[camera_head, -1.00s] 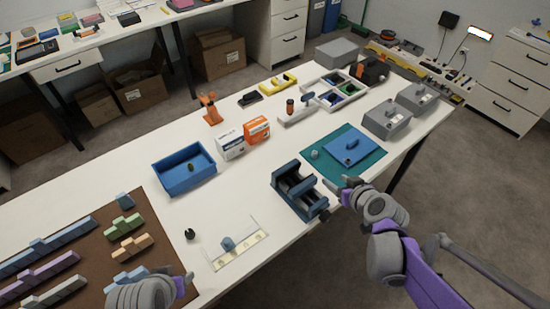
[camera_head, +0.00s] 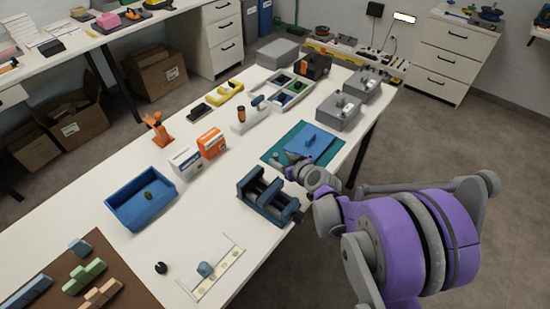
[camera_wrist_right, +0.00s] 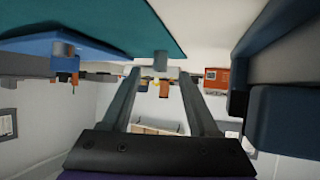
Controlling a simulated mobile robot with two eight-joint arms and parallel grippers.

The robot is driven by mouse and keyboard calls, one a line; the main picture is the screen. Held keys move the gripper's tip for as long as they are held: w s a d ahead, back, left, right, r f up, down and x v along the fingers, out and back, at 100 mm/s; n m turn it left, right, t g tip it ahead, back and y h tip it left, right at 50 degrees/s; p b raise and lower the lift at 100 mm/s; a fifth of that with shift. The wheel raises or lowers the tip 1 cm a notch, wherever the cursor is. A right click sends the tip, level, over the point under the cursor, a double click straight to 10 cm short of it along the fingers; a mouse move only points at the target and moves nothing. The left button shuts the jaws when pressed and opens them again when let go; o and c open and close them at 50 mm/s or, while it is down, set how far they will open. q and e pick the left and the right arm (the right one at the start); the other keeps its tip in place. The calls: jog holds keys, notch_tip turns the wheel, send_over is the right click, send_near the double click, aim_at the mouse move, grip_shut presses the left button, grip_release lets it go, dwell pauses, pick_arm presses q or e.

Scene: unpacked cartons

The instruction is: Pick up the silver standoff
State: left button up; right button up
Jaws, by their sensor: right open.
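The silver standoff (camera_head: 277,155) is a small grey cylinder near the left corner of the teal mat (camera_head: 270,158). In the right wrist view, where the scene appears upside down, the standoff (camera_wrist_right: 160,62) stands on the mat, ahead of and between my open right fingers. My right gripper (camera_head: 292,166) is low over the mat's near edge, close to the standoff, holding nothing. Its fingertips also show in the wrist view (camera_wrist_right: 159,76). Whether either finger touches the standoff cannot be told. My left gripper is out of view.
A blue plate with a knob (camera_head: 308,146) lies on the mat beyond the standoff. A dark blue vise (camera_head: 266,195) stands just left of my right gripper. Grey boxes (camera_head: 338,112) are behind the mat. An orange box (camera_head: 211,143) and a blue tray (camera_head: 140,205) are further left.

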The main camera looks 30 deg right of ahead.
aim_at(276, 155)
jog(key=x, duration=0.4)
jog(key=shift+w, duration=0.4)
grip_shut()
